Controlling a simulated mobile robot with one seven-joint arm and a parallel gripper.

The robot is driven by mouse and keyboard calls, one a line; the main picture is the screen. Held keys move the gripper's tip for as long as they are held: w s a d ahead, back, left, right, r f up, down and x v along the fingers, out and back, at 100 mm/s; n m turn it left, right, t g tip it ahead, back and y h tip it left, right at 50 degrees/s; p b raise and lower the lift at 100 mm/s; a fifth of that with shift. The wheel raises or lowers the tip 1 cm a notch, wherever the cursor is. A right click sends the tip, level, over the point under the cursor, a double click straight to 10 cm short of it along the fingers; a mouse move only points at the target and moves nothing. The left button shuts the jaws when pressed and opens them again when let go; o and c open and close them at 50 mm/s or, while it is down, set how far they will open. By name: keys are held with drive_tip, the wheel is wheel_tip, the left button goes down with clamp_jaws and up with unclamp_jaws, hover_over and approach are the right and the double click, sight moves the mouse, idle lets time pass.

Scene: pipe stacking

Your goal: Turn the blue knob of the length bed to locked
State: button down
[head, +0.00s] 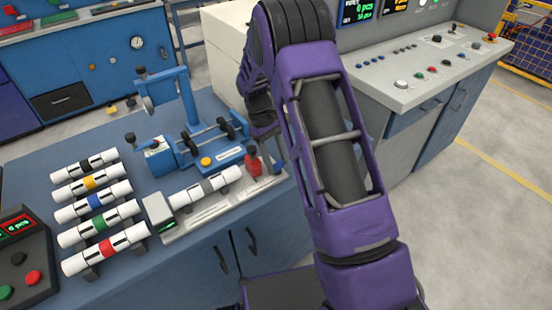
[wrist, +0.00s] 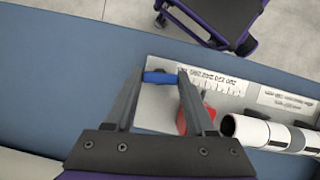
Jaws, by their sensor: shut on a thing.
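The length bed (head: 222,208) is a pale grey rail with a printed scale at the front of the blue bench. It also shows in the wrist view (wrist: 155,107). The blue knob (wrist: 161,78) shows as a short bar at the bed's end in the wrist view. My gripper (wrist: 162,74) is shut on this knob, one finger at each end of the bar. A red clamp piece (head: 253,164) stands beside the right finger in the wrist view (wrist: 190,112).
A white pipe with a grey band (head: 206,187) lies on the bed, close to the red piece. Several banded pipes (head: 92,206) lie on a rack at left. A blue fixture (head: 200,140) with a yellow button stands behind the bed.

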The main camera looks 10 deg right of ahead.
drive_tip(key=shift+m+y, duration=0.3)
drive_tip(key=shift+m, duration=0.4)
drive_tip(key=shift+c, duration=1.2)
unclamp_jaws()
drive_tip(key=shift+a+f, duration=0.1)
